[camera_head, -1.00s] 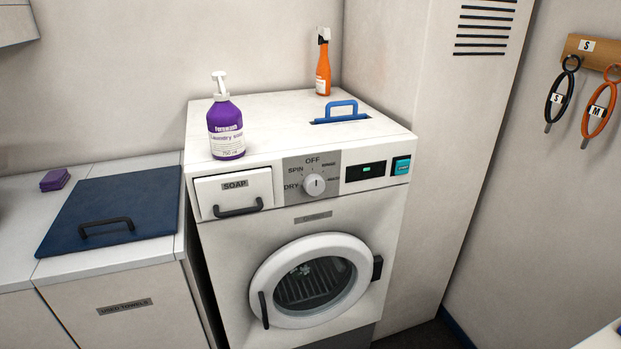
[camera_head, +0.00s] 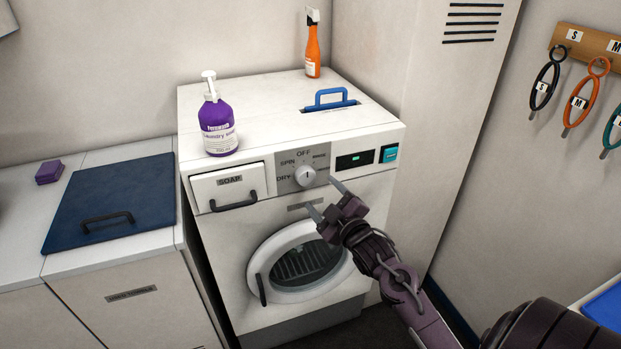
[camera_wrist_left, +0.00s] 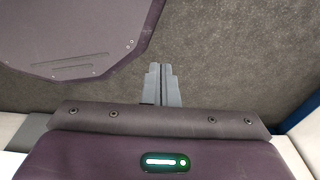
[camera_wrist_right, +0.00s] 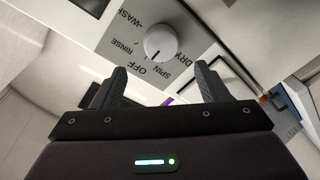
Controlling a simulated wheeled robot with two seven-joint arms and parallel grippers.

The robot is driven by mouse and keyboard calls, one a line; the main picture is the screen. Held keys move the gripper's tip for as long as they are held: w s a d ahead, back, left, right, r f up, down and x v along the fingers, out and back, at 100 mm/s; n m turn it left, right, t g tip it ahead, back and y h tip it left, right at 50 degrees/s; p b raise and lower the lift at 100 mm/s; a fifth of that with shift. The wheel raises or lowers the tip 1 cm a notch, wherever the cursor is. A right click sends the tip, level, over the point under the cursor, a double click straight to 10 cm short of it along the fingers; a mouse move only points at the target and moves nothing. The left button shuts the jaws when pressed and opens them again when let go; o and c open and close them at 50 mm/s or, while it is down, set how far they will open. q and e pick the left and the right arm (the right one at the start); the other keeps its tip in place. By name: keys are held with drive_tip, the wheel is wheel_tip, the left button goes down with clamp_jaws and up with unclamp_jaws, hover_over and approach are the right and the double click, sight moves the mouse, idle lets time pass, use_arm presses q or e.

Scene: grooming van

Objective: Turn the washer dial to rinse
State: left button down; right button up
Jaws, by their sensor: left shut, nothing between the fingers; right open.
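The washer (camera_head: 222,285) stands in the middle of the head view. Its round white dial (camera_head: 305,176) sits on a grey panel with labels OFF, SPIN, DRY and RINSE; the pointer mark looks directed at OFF. In the right wrist view the dial (camera_wrist_right: 160,42) lies beyond the fingertips, with RINSE, OFF, SPIN, DRY and WASH printed around it. My right gripper (camera_head: 322,196) is open and empty, in front of the panel just below and right of the dial, apart from it. My left gripper (camera_wrist_left: 163,70) is shut and empty above the floor, outside the head view.
A purple soap bottle (camera_head: 218,125), an orange spray bottle (camera_head: 313,45) and a blue handle (camera_head: 331,98) are on the washer top. The soap drawer (camera_head: 229,187) is left of the dial, a small display (camera_head: 355,160) and teal button (camera_head: 389,153) right. The round door (camera_head: 262,262) is below.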

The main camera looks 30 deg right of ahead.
sight(308, 178)
drive_tip(key=w, duration=0.1)
drive_tip(key=w+p, duration=0.1)
drive_tip(key=w, duration=0.3)
drive_tip(key=shift+w+d, duration=0.25)
drive_tip(key=shift+d, duration=0.05)
use_arm(q)
drive_tip(key=shift+s+a+r, duration=0.25)
drive_tip(key=shift+s+r, duration=0.5)
drive_tip(key=shift+s, duration=0.15)
use_arm(e)
drive_tip(key=shift+w+f, duration=0.1)
drive_tip(key=shift+w, duration=0.7)
drive_tip(key=shift+c, duration=0.2)
drive_tip(key=c, duration=0.9)
use_arm(q)
drive_tip(key=shift+w, duration=0.15)
use_arm(e)
drive_tip(key=shift+c, duration=0.2)
